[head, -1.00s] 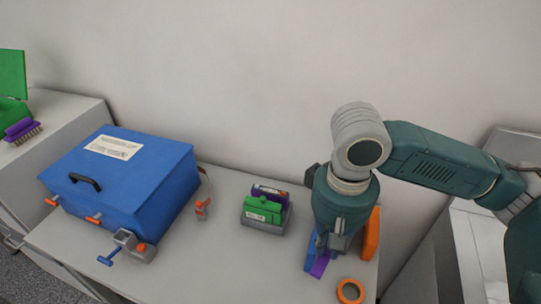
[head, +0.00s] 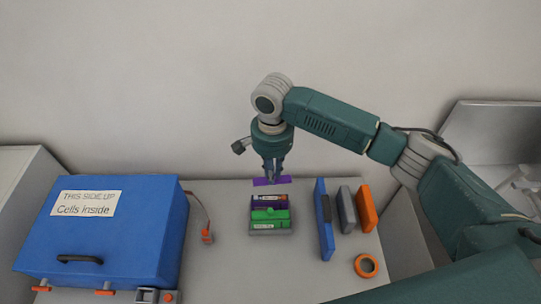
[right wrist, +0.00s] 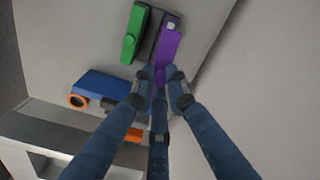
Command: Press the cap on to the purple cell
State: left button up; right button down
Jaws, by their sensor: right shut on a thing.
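My right gripper (head: 271,174) is shut on a flat purple cap (head: 271,181) and holds it up, just behind the purple cell in the head view. The purple cell (head: 282,204) sits beside a green cell (head: 270,215) in a grey holder (head: 271,232). My left gripper is not in view.
Blue (head: 324,225), grey (head: 346,210) and orange (head: 366,208) upright caps stand right of the holder. An orange ring (head: 366,265) lies in front of them. A large blue box (head: 110,230) stands at the left.

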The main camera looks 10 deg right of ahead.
jog(key=shift+s+a+f+m, duration=0.1)
jog(key=shift+s+a+m, duration=0.15)
jog(key=shift+m, duration=0.15)
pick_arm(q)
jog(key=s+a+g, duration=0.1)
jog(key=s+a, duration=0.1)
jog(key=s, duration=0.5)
pick_arm(e)
jog(key=shift+w+a+f+b, duration=0.1)
jog(key=shift+w+f+b, duration=0.1)
jog(key=shift+f+b, duration=0.25)
jog(key=f+b, duration=0.2)
jog(key=f, duration=0.1)
jog(key=shift+w+b, duration=0.25)
jog(key=shift+b, duration=0.15)
notch_tip(320, 180, down, 2)
jog(key=shift+s+b, duration=0.1)
jog(key=shift+b, duration=1.15)
jog(key=shift+f, duration=0.5)
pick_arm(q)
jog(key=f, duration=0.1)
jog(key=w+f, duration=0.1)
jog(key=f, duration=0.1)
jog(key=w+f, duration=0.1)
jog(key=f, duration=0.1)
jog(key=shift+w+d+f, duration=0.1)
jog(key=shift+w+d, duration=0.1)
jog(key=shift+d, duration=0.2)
pick_arm(e)
jog(key=shift+f, duration=0.35)
